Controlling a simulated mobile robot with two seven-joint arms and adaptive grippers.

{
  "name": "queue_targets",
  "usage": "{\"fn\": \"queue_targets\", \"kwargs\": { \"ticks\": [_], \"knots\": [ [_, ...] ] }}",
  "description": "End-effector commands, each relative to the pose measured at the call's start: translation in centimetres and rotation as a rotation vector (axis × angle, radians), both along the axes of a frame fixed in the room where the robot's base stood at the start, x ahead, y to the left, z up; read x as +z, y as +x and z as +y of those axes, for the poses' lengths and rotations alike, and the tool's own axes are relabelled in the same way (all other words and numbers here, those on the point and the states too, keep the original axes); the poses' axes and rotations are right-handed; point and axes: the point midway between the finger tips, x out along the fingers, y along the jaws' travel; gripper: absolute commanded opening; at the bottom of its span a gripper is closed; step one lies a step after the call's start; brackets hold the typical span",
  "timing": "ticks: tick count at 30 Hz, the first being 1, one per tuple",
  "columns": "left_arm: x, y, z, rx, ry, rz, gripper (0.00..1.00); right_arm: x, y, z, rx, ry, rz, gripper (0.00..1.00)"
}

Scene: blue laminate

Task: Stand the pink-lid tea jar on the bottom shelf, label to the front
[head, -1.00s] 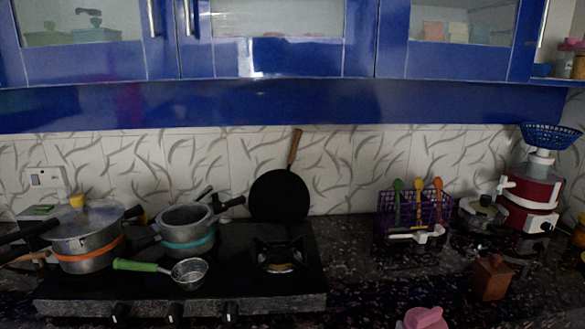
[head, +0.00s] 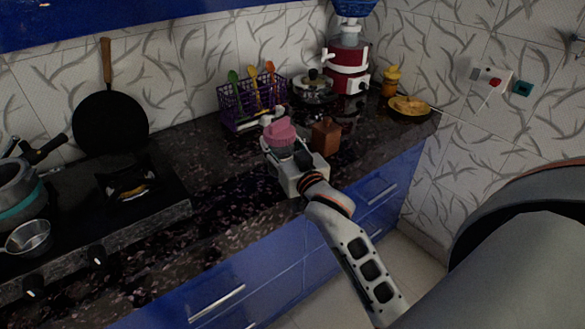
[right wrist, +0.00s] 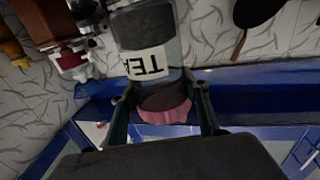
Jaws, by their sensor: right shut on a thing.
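The tea jar (head: 283,145) with its pink lid (head: 279,129) is at the counter, left of a brown wooden block. My right gripper (head: 285,153) is shut on it from the near side. In the right wrist view, which is upside down, the jar (right wrist: 146,25) is clear with dark contents. Its white label (right wrist: 146,62) reads "TEA" inverted and faces my wrist camera. The fingers (right wrist: 163,112) flank the jar near its pink lid (right wrist: 166,114). Whether the jar touches the counter is unclear. The bottom shelf is not clearly visible. My left gripper is not in view.
The wooden block (head: 326,136) stands close right of the jar. The stove (head: 130,215) is left. Blue upper cabinets (head: 70,18) overhang the counter.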

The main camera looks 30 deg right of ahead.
Motion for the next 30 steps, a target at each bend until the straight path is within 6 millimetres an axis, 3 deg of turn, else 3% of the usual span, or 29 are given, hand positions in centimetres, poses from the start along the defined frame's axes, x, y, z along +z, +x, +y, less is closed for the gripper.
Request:
{"fn": "queue_targets", "kwargs": {
  "ticks": [1, 6, 13, 20, 30],
  "knots": [
    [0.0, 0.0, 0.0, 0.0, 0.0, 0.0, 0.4, 1.5, 1.5, -1.1, -0.019, -0.002, -0.009, 0.17],
    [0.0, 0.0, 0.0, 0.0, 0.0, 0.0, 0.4, 5.3, 5.2, -4.9, -0.084, -0.001, -0.008, 0.17],
    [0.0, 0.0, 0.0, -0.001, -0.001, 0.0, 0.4, 9.3, 7.9, -8.5, -0.145, 0.0, -0.004, 0.17],
    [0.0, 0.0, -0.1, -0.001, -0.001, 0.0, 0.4, 10.5, 8.6, -9.6, -0.162, 0.0, -0.001, 0.17],
    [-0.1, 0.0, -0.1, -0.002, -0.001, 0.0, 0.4, 9.8, 8.6, -9.6, -0.162, -0.001, 0.002, 0.17]
  ]
}}
